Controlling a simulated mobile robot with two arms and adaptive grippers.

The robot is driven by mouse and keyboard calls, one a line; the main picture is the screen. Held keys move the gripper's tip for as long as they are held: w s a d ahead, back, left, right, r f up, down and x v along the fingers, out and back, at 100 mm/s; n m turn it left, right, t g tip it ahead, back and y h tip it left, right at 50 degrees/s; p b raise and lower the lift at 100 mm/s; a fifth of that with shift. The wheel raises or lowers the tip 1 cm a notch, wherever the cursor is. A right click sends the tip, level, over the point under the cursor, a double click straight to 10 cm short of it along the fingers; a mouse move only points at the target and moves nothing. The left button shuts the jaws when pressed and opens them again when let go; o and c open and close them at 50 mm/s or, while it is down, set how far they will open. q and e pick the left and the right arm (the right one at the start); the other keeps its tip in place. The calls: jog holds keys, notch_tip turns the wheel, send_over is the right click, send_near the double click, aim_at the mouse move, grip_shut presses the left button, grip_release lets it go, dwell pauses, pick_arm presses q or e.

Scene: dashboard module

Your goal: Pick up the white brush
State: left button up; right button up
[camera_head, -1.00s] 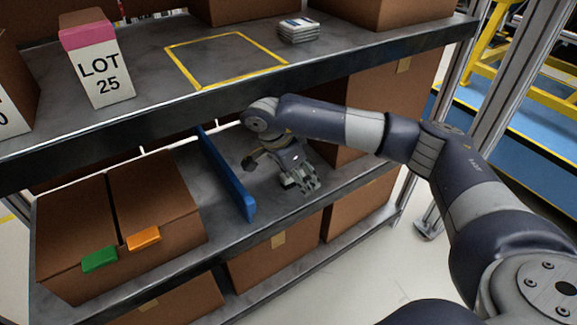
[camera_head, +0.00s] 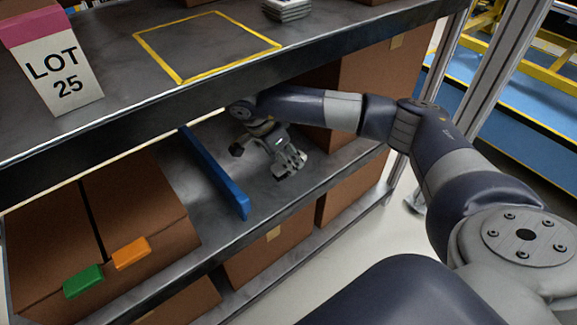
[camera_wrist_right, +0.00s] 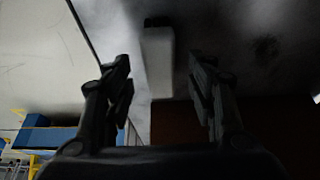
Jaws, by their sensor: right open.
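A pale block-like piece with a black end, which looks like the white brush (camera_wrist_right: 158,75), lies on a grey surface in the right wrist view. My right gripper (camera_wrist_right: 160,64) is open, with one finger on each side of the brush in the picture and visible gaps between. In the head view my right gripper (camera_head: 290,164) is low over the lower shelf, right of the blue divider. I cannot make out the brush there; the gripper seems to cover it. My left gripper is not in view.
The blue divider (camera_head: 215,173) stands left of my right gripper. The upper shelf (camera_head: 130,113) overhangs the arm. A cardboard box (camera_head: 375,75) is behind it on the right. Brown boxes with green (camera_head: 83,281) and orange (camera_head: 131,253) tags sit at left.

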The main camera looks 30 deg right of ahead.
jog(key=shift+x, duration=1.1)
jog(key=shift+f, duration=0.25)
jog(key=shift+c, duration=0.6)
jog(key=c, duration=1)
